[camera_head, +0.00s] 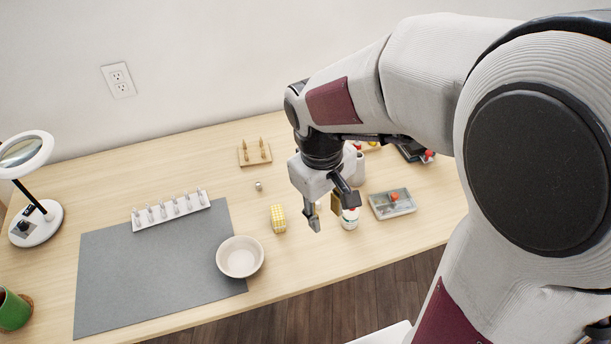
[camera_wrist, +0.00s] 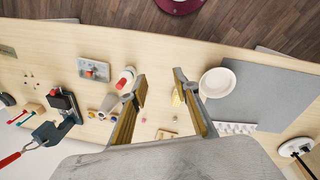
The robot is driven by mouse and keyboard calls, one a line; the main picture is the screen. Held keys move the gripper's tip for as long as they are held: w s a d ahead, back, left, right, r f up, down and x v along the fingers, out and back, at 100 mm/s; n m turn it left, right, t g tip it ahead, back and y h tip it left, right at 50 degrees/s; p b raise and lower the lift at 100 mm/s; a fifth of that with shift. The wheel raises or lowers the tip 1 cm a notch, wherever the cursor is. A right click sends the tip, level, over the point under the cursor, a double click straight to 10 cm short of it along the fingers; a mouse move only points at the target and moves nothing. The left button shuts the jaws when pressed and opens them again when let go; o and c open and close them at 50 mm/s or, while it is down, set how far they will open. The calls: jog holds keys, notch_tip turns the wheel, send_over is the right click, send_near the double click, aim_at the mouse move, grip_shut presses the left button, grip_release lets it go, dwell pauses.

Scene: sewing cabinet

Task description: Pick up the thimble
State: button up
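The thimble looks to be the small silvery piece (camera_head: 258,186) standing on the bare wooden table, left of my gripper and in front of a small wooden peg board. In the wrist view a small pale spot (camera_wrist: 175,118), seen between the fingers near the board, seems to be the same piece. My gripper (camera_head: 333,213) hangs above the table to the right of the thimble, pointing down, with its fingers apart. The wrist view shows both fingers (camera_wrist: 159,80) spread with nothing held between them.
A yellow checked block (camera_head: 278,218) and a white bowl (camera_head: 240,257) stand left of my gripper. A white bottle (camera_head: 350,219) and a clear box (camera_head: 392,204) stand at its right. The peg board (camera_head: 254,158) is behind the thimble. A grey mat (camera_head: 150,275) carries a white bobbin rack (camera_head: 171,211).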

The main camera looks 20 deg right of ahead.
aim_at(317, 203)
jog(key=w+f+n, duration=0.3)
jog(key=w+f, duration=0.1)
jog(key=w+d+f+n+h, duration=0.1)
jog(key=w+f+n, duration=0.3)
jog(key=w+f, duration=0.1)
jog(key=w+d+f+n, duration=0.1)
jog(key=w+f+n, duration=0.3)
jog(key=f, duration=0.1)
jog(key=shift+w+d+f+g+h, duration=0.1)
jog(key=shift+w+g+h, duration=0.2)
jog(key=shift+g, duration=0.1)
jog(key=shift+w+d+r+n+t, duration=0.1)
jog(key=shift+w+r+n+t, duration=0.05)
jog(key=shift+w+n, duration=0.65)
jog(key=shift+w+d+r+n+t, duration=0.1)
jog(key=shift+w+r+n+t, duration=0.1)
jog(key=shift+w+n, duration=0.6)
jog(key=shift+w+r+n+t, duration=0.15)
jog(key=shift+w+n, duration=0.25)
jog(key=shift+n, duration=0.7)
jog(key=shift+f, duration=0.1)
jog(key=shift+x, duration=1.25)
jog(key=shift+d+f, duration=0.1)
jog(key=shift+d, duration=0.05)
jog(key=shift+d+x, duration=0.15)
jog(key=shift+x, duration=1.1)
jog(key=shift+d+x, duration=0.2)
jog(key=shift+x, duration=1.05)
